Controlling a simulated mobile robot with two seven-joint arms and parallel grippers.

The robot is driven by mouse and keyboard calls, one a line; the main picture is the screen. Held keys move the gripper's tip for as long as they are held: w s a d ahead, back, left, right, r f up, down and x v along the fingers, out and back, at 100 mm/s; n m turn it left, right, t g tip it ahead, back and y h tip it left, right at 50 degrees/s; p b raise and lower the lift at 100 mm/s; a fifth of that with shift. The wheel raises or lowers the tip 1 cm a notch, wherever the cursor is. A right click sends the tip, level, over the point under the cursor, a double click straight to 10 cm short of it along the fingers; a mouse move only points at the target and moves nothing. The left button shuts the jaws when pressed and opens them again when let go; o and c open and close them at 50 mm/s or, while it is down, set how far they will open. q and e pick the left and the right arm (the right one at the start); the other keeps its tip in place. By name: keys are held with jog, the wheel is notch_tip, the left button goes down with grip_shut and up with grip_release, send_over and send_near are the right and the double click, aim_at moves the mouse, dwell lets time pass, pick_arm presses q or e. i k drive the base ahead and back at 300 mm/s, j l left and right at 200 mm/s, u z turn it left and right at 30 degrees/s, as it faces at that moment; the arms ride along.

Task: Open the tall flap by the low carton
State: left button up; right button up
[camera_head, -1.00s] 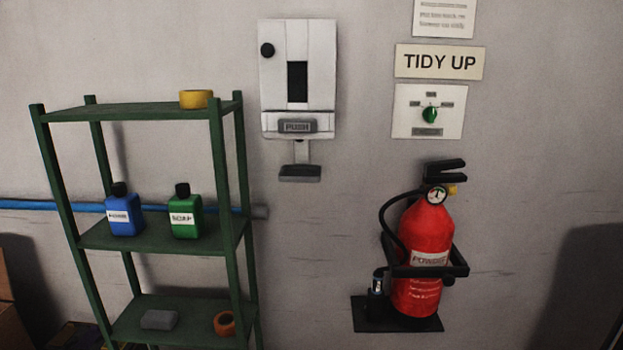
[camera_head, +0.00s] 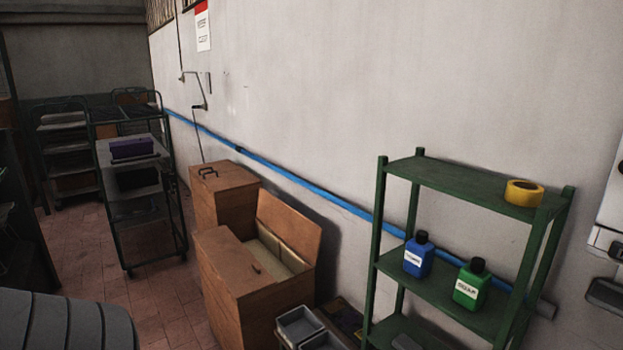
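Two brown wooden-looking boxes stand on the floor by the wall. The nearer box (camera_head: 233,291) has one flap (camera_head: 290,232) raised on its wall side, and pale contents show in the opening. The front part of its top is covered by a flat panel with a small handle. The farther box (camera_head: 225,205) stands behind it and its top is closed, with a dark handle (camera_head: 208,172) on it. I cannot tell for sure which of these is the tall flap or the low carton. Neither of my grippers is in view.
A green shelf (camera_head: 470,188) with blue (camera_head: 418,258) and green (camera_head: 471,287) bottles and yellow tape (camera_head: 523,193) stands at right. Grey bins (camera_head: 300,325) sit beside the nearer box. Trolleys, one with a purple item (camera_head: 131,148), stand at left. Tiled floor (camera_head: 90,265) is clear between.

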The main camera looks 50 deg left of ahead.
aim_at(217, 183)
jog(key=u, duration=2.2)
jog(key=i+j+u, duration=0.3)
jog(key=i, duration=0.7)
jog(key=i+u, duration=0.35)
jog(key=i, duration=2.35)
